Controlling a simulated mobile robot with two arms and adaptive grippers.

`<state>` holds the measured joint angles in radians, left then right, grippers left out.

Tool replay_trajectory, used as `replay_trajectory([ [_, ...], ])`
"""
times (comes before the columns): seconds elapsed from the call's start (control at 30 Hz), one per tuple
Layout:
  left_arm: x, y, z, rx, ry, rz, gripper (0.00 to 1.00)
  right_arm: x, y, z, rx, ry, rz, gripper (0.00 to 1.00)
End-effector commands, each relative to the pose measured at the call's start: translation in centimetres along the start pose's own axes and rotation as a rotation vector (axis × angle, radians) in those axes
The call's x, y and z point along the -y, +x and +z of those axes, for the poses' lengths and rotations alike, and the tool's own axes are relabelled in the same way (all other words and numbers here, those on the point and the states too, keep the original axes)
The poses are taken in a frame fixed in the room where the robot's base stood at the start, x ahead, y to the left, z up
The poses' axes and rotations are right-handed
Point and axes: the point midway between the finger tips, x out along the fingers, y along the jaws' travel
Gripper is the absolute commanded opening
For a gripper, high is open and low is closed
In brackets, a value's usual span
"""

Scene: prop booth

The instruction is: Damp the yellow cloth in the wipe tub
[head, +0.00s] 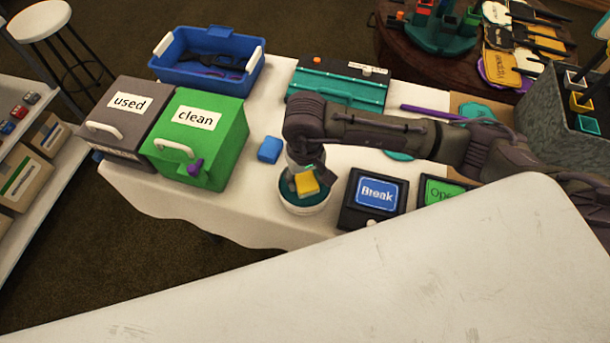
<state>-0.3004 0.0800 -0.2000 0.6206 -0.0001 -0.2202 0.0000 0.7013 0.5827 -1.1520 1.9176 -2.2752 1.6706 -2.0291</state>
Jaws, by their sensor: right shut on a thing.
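The wipe tub (304,206) is a small round white tub with a dark teal inside, near the front edge of the white-covered table. The yellow cloth (306,184) is a small folded block at the tub's mouth. My right gripper (304,173) points down over the tub and is shut on the yellow cloth. Whether the cloth touches what is inside the tub cannot be told. My right arm comes in from the right and hides part of the table behind it. My left gripper does not show.
A blue cloth-like block (269,150) lies left of the tub. A green "clean" box (225,150) and a grey "used" box (118,132) stand further left. A "Break" sign (375,195) stands close on the right. A blue bin (184,75) and teal case (335,87) are behind.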

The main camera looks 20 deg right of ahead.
Motion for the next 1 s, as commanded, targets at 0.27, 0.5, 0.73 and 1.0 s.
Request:
replay_trajectory([
  [0.27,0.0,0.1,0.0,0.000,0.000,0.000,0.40,-0.1,0.5,0.4,0.013,-0.001,0.005,0.23],
  [0.5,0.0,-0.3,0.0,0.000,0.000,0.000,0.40,-0.1,-0.2,0.4,0.012,-0.002,0.005,0.23],
  [0.73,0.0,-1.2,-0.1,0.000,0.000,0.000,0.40,-0.1,-2.4,0.2,0.006,0.000,0.003,0.23],
  [1.0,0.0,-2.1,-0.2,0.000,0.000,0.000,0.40,0.0,-4.6,0.1,0.003,-0.001,0.002,0.23],
])
